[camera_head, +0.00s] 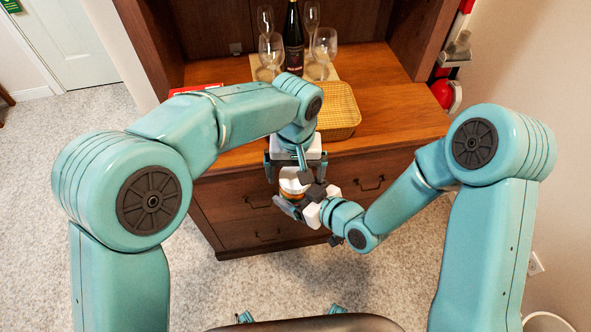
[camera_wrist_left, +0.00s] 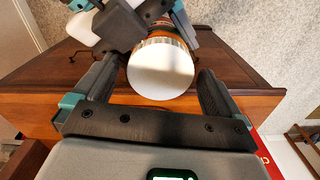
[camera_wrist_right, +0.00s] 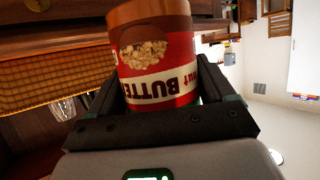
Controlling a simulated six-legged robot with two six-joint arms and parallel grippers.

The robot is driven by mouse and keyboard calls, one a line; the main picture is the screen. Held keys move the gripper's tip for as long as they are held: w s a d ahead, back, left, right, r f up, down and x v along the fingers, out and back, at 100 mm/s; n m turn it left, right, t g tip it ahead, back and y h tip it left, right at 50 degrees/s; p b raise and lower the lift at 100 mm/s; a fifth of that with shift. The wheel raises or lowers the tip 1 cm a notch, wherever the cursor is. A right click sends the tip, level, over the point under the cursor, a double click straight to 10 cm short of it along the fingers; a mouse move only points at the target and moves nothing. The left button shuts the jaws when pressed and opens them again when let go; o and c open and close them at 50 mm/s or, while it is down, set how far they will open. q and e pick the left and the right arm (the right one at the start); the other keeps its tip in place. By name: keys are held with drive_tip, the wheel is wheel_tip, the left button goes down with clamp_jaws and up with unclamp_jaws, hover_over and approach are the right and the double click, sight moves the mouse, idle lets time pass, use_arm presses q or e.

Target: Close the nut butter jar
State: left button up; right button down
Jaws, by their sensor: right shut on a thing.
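The nut butter jar (camera_head: 291,194) is in front of the hutch, off any surface, with my right gripper (camera_head: 302,199) shut around it. Its red label reading "BUTTER" shows upside down in the right wrist view (camera_wrist_right: 160,75). The round white lid (camera_wrist_left: 160,70), with a ribbed edge, sits at the jar's top, facing the left wrist camera; I cannot tell how tightly it is seated. My left gripper (camera_wrist_left: 158,95) is open above the jar, one finger on each side of the lid, with gaps visible. The lid also shows below the left gripper in the head view (camera_head: 293,181).
The wooden hutch (camera_head: 385,110) stands behind my grippers. On its counter are a woven basket (camera_head: 338,112), a wine bottle (camera_head: 293,45) and several glasses (camera_head: 324,48). Carpet (camera_head: 130,275) lies clear at the left.

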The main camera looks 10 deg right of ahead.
use_arm(q)
drive_tip(key=shift+r, duration=0.15)
drive_tip(key=shift+r, duration=2.15)
use_arm(e)
drive_tip(key=shift+w, duration=0.1)
use_arm(q)
wheel_tip(320, 180, up, 12)
drive_tip(key=shift+f, duration=0.1)
